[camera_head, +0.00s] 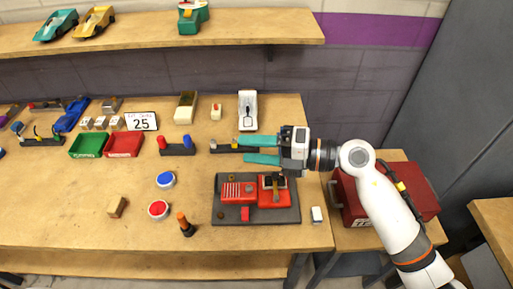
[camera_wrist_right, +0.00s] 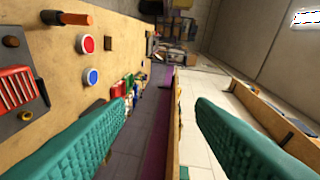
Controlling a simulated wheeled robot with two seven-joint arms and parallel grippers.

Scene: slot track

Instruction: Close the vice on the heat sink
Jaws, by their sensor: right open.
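The red vice (camera_head: 272,197) sits on a dark grey base plate (camera_head: 285,215) near the table's right front, with a dark and tan handle-like part on top. A red block with pale ribs (camera_head: 238,190) lies at its left and looks like the heat sink; I cannot tell whether the jaws touch it. The ribbed block also shows at the left edge of the right wrist view (camera_wrist_right: 14,88). My right gripper (camera_head: 243,149) is open and empty, its teal fingers pointing left, behind the vice and apart from it. My left gripper is not in view.
Beyond my right gripper are a dark tool rack (camera_head: 225,149) and a white box-like device (camera_head: 247,112). Red (camera_head: 158,209) and blue (camera_head: 166,180) buttons and an orange-handled tool (camera_head: 184,223) stand left of the vice. A red toolbox (camera_head: 350,205) stands at right.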

